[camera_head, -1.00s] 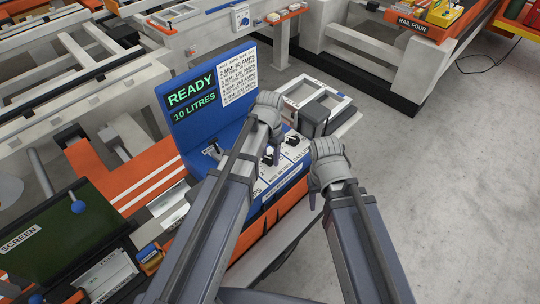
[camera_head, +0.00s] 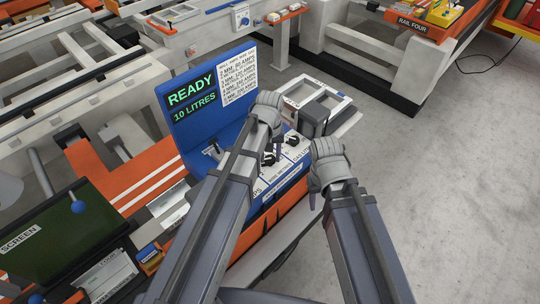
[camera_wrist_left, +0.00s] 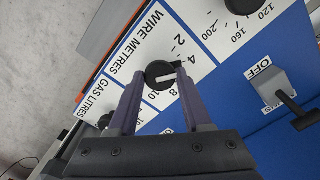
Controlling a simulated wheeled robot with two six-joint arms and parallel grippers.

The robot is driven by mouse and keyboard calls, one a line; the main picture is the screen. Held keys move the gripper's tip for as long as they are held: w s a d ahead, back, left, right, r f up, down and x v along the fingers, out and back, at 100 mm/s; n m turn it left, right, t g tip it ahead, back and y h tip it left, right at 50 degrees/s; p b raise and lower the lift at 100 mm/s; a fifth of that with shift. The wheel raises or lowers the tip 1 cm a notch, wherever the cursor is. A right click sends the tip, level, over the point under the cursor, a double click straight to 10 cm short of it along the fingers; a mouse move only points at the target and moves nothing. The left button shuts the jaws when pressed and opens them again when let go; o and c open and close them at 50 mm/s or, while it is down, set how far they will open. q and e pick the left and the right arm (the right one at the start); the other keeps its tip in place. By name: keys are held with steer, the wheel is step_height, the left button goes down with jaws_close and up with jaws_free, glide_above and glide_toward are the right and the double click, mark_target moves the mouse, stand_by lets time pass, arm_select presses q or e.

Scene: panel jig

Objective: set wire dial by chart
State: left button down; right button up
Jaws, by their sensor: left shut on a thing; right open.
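The blue welder panel (camera_head: 182,133) has a screen reading READY and 10 LITRES (camera_head: 193,105) and a white chart (camera_head: 238,77) with rows of mm and amps. In the left wrist view, the black wire dial (camera_wrist_left: 158,72) sits on the WIRE METRES scale. Its pale pointer line points right, between the visible 4 and 8; a finger hides part of the scale there. My left gripper (camera_wrist_left: 159,82) is shut on this dial, one finger each side; it also shows in the head view (camera_head: 267,148). My right gripper (camera_head: 315,190) is open and empty, right of the panel's front.
The gas dial (camera_wrist_left: 105,121) is beside the wire dial, partly behind a finger. An amps dial (camera_wrist_left: 243,4) and an OFF switch (camera_wrist_left: 270,86) are on the other side. A green screen (camera_head: 60,235) stands at left. Open floor (camera_head: 440,190) lies right.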

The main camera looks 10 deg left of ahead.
mark_target(270, 158)
arm_select(q)
steer(key=shift+n, duration=0.3)
steer(key=shift+c, duration=1.7)
jaws_free()
step_height(270, 158, up, 8)
steer(key=p, duration=0.8)
steer(key=shift+f, duration=0.1)
